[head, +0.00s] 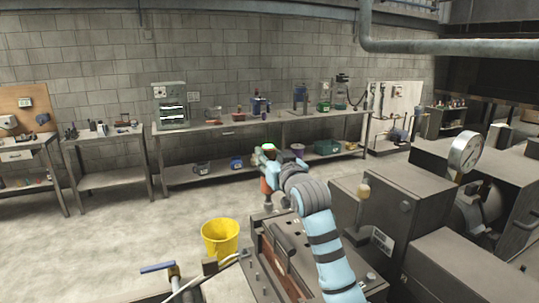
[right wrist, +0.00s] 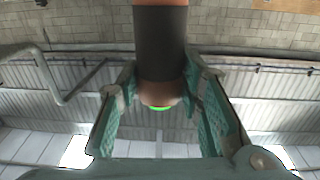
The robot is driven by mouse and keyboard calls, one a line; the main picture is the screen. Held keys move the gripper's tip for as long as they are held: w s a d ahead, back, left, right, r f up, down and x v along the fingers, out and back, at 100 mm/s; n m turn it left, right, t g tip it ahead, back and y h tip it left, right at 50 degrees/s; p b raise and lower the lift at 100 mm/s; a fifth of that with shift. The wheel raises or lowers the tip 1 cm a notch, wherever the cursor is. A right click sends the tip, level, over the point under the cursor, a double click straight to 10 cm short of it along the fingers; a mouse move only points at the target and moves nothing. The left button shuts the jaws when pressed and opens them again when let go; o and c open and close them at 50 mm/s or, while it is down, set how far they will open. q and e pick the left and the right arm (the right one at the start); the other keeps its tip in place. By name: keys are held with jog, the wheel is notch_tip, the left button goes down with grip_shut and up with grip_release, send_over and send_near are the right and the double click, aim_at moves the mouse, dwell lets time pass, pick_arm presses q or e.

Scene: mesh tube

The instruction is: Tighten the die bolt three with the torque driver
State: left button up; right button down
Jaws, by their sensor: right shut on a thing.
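My right gripper (head: 269,165) is shut on the torque driver (head: 265,186), an upright tool with an orange body. In the right wrist view the driver (right wrist: 160,45) shows as a dark grip with orange bands and a green ring at its end, between the two teal finger pads. The driver is above the far end of a dark machine block (head: 262,283) with a brown slot. Small bolt-like dots show on the block, but I cannot tell which is die bolt three or whether the driver's tip touches anything. My left gripper is out of view.
A yellow bucket (head: 220,238) stands on the floor left of the block. A blue-handled valve (head: 158,267) is at the lower left. Grey machine housings with a pressure gauge (head: 466,151) crowd the right. Workbenches (head: 215,126) line the back wall; the floor between is clear.

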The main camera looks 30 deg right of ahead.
aim_at(270, 149)
jog(key=shift+s+r, duration=0.1)
jog(key=shift+r, duration=0.1)
jog(key=shift+s+p, duration=0.15)
jog(key=shift+p, duration=0.2)
jog(key=shift+a+f, duration=0.1)
jog(key=shift+f, duration=0.9)
dwell(2.4)
dwell(0.5)
jog(key=shift+r, duration=3.15)
